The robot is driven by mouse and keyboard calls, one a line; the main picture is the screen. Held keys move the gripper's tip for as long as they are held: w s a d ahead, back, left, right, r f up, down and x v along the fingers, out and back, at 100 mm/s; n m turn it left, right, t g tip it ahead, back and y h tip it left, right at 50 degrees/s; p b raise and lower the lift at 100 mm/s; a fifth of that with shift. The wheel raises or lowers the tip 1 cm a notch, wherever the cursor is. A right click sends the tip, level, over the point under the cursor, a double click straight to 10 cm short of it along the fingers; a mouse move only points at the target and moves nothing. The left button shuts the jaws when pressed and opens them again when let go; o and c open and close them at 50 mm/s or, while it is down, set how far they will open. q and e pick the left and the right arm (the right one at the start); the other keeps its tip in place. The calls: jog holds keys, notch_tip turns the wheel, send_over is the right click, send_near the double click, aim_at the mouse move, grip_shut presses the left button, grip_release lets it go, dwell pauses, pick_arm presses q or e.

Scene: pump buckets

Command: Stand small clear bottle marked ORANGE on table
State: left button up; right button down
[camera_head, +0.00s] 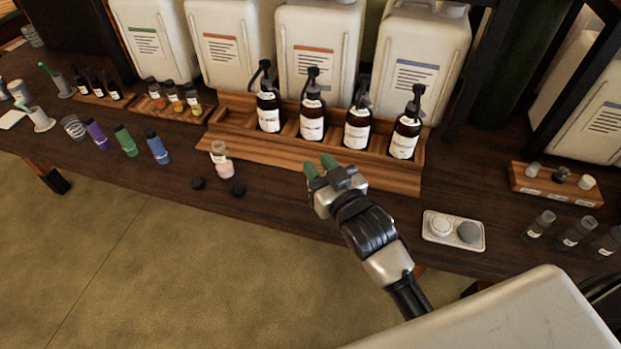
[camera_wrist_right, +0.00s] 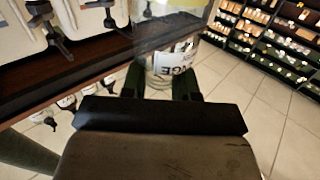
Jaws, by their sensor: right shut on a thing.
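My right gripper (camera_head: 320,166) is over the front of the wooden rack, its green fingertips pointing away from me. In the right wrist view, the right gripper (camera_wrist_right: 160,84) is shut on a small clear bottle (camera_wrist_right: 172,66) whose white label partly reads "AGE". The bottle's upper part runs out of that view. In the head view I cannot make out the held bottle; the gripper seems to hide it. Another small clear bottle with pinkish contents (camera_head: 224,166) stands on the dark table (camera_head: 280,196), left of the gripper. My left gripper is not in view.
The wooden rack (camera_head: 300,160) holds several brown pump bottles before large white jugs (camera_head: 320,50). Two black caps (camera_head: 198,183) lie near the front edge. A white tray (camera_head: 453,243) with two round items is at right. Coloured bottles (camera_head: 125,139) stand at left.

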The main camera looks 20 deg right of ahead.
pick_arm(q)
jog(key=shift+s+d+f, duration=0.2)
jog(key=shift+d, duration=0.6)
pick_arm(e)
notch_tip(320, 180, down, 6)
jog(key=w, duration=0.2)
jog(key=shift+w+a, duration=0.4)
jog(key=shift+a, duration=0.05)
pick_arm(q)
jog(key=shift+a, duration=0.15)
pick_arm(e)
jog(key=c, duration=0.8)
grip_release()
jog(key=shift+c, duration=0.2)
pick_arm(q)
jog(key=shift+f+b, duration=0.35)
jog(key=shift+b, duration=0.15)
pick_arm(e)
jog(key=s+d, duration=0.2)
jog(key=s, duration=0.9)
jog(key=shift+s+d+r, duration=0.15)
jog(key=shift+s, duration=0.25)
